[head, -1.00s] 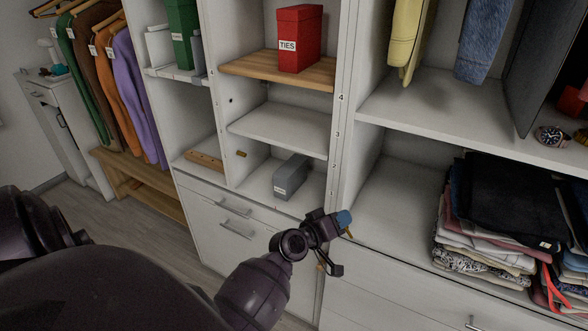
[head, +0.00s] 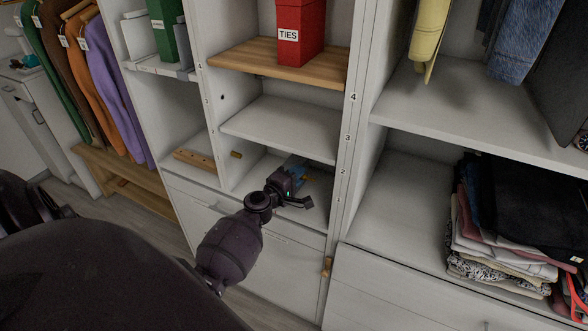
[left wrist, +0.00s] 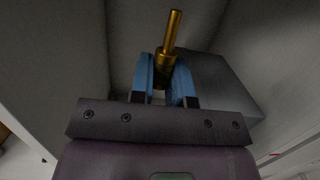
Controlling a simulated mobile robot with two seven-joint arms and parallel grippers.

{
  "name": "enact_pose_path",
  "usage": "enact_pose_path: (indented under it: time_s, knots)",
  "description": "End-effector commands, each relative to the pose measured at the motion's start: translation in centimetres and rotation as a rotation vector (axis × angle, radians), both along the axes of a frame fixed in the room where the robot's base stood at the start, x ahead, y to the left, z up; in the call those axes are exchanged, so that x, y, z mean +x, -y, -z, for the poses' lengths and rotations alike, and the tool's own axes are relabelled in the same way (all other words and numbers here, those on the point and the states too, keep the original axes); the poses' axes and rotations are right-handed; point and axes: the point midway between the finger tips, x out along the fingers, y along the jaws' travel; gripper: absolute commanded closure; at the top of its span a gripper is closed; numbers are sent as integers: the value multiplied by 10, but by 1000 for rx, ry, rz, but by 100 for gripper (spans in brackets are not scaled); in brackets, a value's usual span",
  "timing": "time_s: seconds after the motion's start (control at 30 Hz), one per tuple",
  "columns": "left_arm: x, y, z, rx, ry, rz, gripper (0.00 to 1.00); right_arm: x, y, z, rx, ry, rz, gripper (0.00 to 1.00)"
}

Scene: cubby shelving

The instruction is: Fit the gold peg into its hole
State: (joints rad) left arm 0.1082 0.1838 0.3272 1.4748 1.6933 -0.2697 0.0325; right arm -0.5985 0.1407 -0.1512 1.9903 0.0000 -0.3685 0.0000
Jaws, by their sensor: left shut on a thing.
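My left gripper (head: 298,172) reaches into the low middle cubby, in front of the grey box there. In the left wrist view its blue fingers (left wrist: 167,80) are shut on the gold peg (left wrist: 171,42), whose thin end points up and away from the jaws. In the head view the peg is small and partly hidden by the gripper. A dark round hole (head: 222,97) shows in the cubby's left wall. Lower on that wall a second gold peg (head: 236,154) sticks out. My right gripper is not in view.
A grey box (left wrist: 220,85) stands right beside the held peg. A white shelf (head: 285,128) lies above the gripper, with a wooden shelf (head: 275,66) and red TIES box (head: 299,30) higher. A numbered divider (head: 345,150) bounds the right. Folded clothes (head: 500,230) fill the right bay.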

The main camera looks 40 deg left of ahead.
Motion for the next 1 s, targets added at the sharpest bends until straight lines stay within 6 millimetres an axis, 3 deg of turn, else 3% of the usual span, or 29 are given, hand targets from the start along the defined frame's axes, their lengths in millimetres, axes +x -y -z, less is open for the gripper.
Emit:
enact_pose_path:
  time_s: [0.57, 1.0]
  knots:
    - [-1, -4, -1, -4, -8, -4, 100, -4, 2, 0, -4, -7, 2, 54]
    - [7, 30, 0, -8, -7, -2, 100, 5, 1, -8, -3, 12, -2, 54]
